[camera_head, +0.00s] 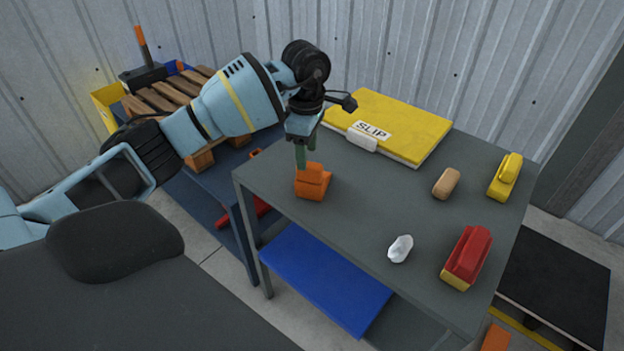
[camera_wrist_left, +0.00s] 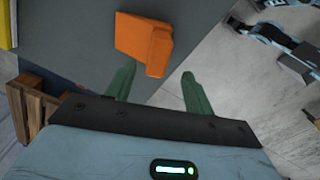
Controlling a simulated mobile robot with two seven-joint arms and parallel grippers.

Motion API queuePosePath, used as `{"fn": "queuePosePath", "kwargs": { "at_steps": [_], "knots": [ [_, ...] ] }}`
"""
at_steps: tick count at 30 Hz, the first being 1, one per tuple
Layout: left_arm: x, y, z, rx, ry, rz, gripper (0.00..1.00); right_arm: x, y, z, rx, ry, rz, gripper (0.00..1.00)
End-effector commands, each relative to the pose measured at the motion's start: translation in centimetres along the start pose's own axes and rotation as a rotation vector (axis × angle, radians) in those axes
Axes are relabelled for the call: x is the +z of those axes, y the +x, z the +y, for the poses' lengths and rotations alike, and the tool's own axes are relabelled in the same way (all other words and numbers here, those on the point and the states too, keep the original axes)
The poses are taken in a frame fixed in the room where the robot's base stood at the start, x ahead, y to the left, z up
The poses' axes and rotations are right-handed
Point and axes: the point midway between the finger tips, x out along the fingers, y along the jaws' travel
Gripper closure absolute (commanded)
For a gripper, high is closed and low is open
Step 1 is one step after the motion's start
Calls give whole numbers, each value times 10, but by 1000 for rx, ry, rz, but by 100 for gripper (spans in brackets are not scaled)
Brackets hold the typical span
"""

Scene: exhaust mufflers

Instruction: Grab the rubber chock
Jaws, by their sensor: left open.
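The orange stepped block (camera_head: 312,183), which looks like the rubber chock, sits near the left corner of the grey table (camera_head: 375,205). My left gripper (camera_head: 303,158) points down just above and behind it, with green fingers. In the left wrist view the orange block (camera_wrist_left: 143,42) lies beyond the fingertips, mostly in line with the left finger. The left gripper (camera_wrist_left: 156,82) is open, with nothing between its fingers. I cannot tell whether a fingertip touches the block. My right gripper is not in view.
The table also holds a yellow SLIP sign board (camera_head: 400,120), a tan block (camera_head: 446,183), a yellow object (camera_head: 505,177), a red and yellow object (camera_head: 467,258) and a white crumpled piece (camera_head: 400,248). A wooden pallet (camera_head: 175,105) stands behind my left arm. The table's middle is clear.

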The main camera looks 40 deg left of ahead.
Motion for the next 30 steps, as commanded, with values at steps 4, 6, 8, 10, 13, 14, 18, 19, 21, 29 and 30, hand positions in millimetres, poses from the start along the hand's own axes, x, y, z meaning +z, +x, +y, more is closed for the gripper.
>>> {"fn": "queuePosePath", "kwargs": {
  "at_steps": [4, 6, 8, 10, 13, 14, 18, 19, 21, 29, 30],
  "knots": [
    [2, 7, 0, -1, 1, -2, 47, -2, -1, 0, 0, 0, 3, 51],
    [3, 16, 1, -3, 1, -2, 47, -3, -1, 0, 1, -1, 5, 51],
    [5, 24, 2, -3, 1, -2, 47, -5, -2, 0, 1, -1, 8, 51],
    [5, 34, 3, -2, -1, -2, 47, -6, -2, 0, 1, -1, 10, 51],
    [5, 45, 3, -1, 1, -2, 47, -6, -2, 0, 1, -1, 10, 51],
    [5, 47, 3, 0, 1, -2, 47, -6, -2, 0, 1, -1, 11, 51],
    [5, 52, 4, 1, 1, -2, 47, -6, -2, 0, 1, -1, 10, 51],
    [5, 52, 4, 1, 1, -2, 47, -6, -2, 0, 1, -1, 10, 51],
    [5, 52, 4, 1, 1, -2, 47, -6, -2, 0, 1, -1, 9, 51],
    [5, 51, 4, 1, 1, -2, 73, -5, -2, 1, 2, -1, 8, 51],
    [5, 51, 4, 1, 1, -2, 79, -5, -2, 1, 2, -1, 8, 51]
  ]
}}
